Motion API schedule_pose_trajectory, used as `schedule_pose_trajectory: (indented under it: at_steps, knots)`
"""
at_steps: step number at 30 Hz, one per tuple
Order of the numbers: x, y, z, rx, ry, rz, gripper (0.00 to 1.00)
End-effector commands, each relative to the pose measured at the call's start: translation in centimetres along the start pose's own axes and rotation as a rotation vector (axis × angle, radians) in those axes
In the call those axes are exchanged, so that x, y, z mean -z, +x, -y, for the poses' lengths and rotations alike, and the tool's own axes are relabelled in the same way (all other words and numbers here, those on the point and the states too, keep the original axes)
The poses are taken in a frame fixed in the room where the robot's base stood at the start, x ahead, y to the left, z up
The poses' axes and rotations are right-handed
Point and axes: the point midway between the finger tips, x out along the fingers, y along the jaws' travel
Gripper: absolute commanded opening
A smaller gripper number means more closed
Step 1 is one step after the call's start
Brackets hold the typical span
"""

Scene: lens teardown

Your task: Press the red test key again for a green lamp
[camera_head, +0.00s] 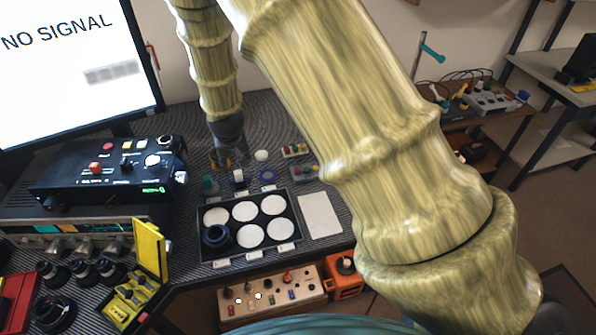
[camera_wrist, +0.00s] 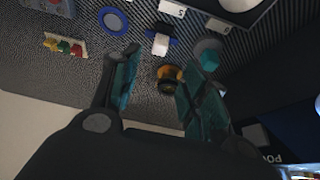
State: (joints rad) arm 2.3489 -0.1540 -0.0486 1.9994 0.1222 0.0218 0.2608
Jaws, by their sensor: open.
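The black test box (camera_head: 70,180) stands at the left on top of a grey instrument. A raised red key (camera_head: 95,167) sits on its top, with a red round part (camera_head: 107,146) and an amber one (camera_head: 127,145) behind it. I cannot tell which is the lamp, and none clearly glows green; a small green mark shows on the front face. My gripper (camera_head: 222,163) is to the right of the box, pointing down over the mat. In the wrist view my gripper (camera_wrist: 163,88) is open and empty, above a small brass-and-black part (camera_wrist: 170,76).
A monitor (camera_head: 70,60) reading "NO SIGNAL" stands behind the box. A sorting tray (camera_head: 203,247) with white round pads and a black ring is in front of my gripper. Small parts, a blue ring (camera_wrist: 113,20) among them, lie on the mat. A yellow case (camera_head: 150,248) stands open.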

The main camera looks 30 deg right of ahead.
Motion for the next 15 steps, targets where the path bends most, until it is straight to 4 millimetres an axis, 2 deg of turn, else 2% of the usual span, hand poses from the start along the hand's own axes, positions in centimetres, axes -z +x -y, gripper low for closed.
schedule_pose_trajectory:
  at_steps: [1, 6, 15]
  knots:
    - [0.00, 0.00, 0.00, 0.000, 0.000, 0.000, 0.33]
    - [0.00, 0.00, 0.00, 0.000, 0.000, 0.000, 0.02]
    - [0.00, 0.00, 0.00, 0.000, 0.000, 0.000, 0.00]
